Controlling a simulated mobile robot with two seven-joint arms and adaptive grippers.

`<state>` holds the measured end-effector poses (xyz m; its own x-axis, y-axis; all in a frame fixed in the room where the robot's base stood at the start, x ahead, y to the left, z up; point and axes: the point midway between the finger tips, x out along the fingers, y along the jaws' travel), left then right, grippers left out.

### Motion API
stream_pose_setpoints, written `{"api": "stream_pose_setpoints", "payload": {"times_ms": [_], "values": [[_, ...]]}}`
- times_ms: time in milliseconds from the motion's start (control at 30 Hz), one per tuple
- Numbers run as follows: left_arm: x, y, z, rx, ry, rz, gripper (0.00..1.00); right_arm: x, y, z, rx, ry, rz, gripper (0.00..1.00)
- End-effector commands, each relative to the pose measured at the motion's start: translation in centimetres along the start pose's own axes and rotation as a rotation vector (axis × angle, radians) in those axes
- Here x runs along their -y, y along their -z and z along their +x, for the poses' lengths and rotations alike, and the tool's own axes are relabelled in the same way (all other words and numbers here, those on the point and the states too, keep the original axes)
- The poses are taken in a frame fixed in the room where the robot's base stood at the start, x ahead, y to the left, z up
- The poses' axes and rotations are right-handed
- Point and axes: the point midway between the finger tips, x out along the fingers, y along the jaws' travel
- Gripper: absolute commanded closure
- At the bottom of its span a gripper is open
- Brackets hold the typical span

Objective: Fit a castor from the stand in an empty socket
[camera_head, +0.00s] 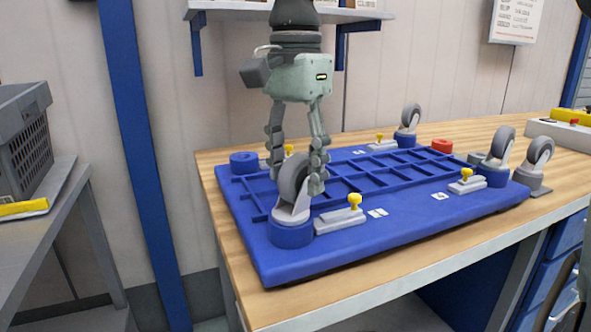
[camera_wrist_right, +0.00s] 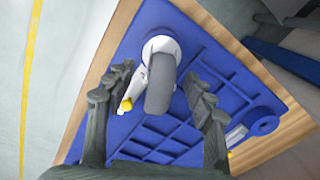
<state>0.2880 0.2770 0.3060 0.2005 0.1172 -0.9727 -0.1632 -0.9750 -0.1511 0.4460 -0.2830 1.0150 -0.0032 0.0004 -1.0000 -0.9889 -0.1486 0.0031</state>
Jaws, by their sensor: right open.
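A castor with a grey wheel (camera_head: 290,182) and pale fork stands upright on the front-left blue socket (camera_head: 291,234) of the blue base (camera_head: 400,232). My right gripper (camera_head: 303,172) is open above it, its fingers around the wheel. In the right wrist view the wheel (camera_wrist_right: 160,84) shows between the spread fingers (camera_wrist_right: 158,100), apart from both. The back-left socket (camera_head: 244,158) is empty; it also shows in the wrist view (camera_wrist_right: 262,122). Castors stand at the back-right (camera_head: 408,118) and front-right (camera_head: 499,146) sockets. Another castor (camera_head: 539,152) stands on a grey stand (camera_head: 535,190). My left gripper is out of view.
Yellow-knobbed clamps (camera_head: 341,219) sit beside the sockets. A red cylinder (camera_head: 442,146) is at the base's back edge. A box with a red button (camera_head: 565,130) lies at the back right. A grey crate (camera_head: 25,145) stands left. The wooden bench front (camera_head: 330,290) is clear.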

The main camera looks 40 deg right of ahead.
Motion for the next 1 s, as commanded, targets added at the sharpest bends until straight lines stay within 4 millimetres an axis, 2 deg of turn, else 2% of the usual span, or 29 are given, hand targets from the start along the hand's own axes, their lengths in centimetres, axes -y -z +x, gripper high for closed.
{"api": "stream_pose_setpoints", "payload": {"times_ms": [400,533,700,1000], "values": [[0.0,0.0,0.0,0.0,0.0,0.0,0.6,0.1,0.0,-8.3,-0.002,0.006,0.002,0.46],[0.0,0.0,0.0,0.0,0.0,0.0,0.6,0.1,0.0,-10.2,-0.001,0.005,0.001,0.46],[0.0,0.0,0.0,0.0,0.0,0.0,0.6,0.0,0.0,-11.5,-0.001,0.004,0.0,0.46],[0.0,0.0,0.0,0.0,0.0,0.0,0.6,0.0,0.0,-11.6,0.0,0.003,-0.001,0.46]]}}
